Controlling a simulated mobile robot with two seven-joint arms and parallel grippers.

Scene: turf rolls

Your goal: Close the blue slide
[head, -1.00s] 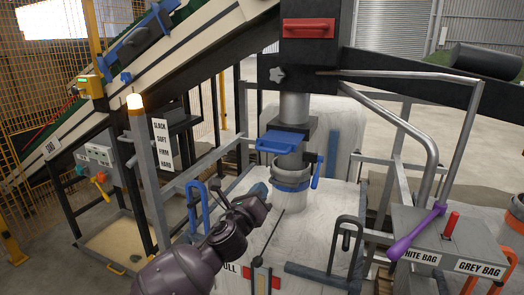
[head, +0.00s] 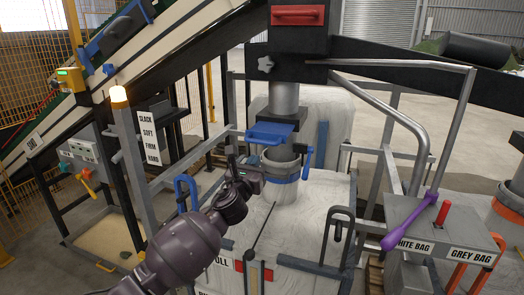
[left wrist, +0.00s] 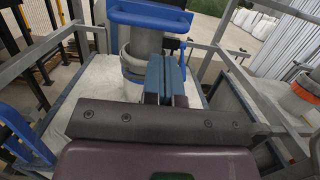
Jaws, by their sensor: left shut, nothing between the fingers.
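The blue slide (head: 270,133) is a flat blue plate with a handle, sticking out to the front left from under the grey spout pipe (head: 284,98). It also shows at the top of the left wrist view (left wrist: 150,16). My left gripper (head: 254,178) is below and a little left of the slide, apart from it in the head view. In the left wrist view its blue fingertips (left wrist: 165,76) are together with nothing between them, in front of the bag neck. My right gripper is not in view.
The bag neck (head: 281,163) with a blue band sits below the spout, beside a blue lever (head: 307,160). A purple lever (head: 408,228) is on the grey box at right.

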